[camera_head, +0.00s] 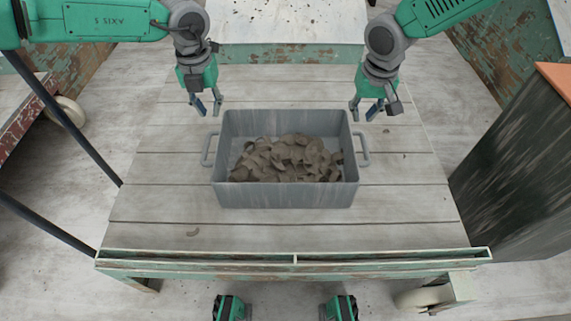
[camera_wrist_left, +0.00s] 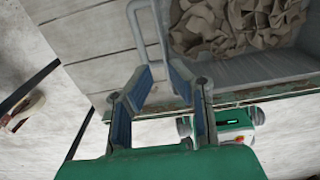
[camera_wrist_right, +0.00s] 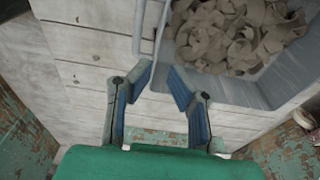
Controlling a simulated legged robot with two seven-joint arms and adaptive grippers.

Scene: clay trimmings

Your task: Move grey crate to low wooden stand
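The grey crate (camera_head: 285,195) sits upright on a planked wooden top (camera_head: 285,232), full of brown clay trimmings (camera_head: 288,160). A bar handle sticks out at its left (camera_head: 207,150) and right (camera_head: 363,150). My left gripper (camera_head: 208,106) is open and empty near the crate's far left corner; the left wrist view shows a handle (camera_wrist_left: 136,30) just beyond its fingers (camera_wrist_left: 161,75). My right gripper (camera_head: 364,112) is open and empty near the far right corner, with a handle (camera_wrist_right: 139,25) beyond its fingers (camera_wrist_right: 160,70). I cannot tell which surface is the low wooden stand.
A worn pale-topped table (camera_head: 285,27) stands at the far side. A dark cabinet (camera_head: 515,165) with an orange top stands at the right, and a reddish wheeled piece (camera_head: 18,125) at the left. A narrow green-edged trough (camera_head: 290,258) lines the near edge. Planks around the crate are mostly clear.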

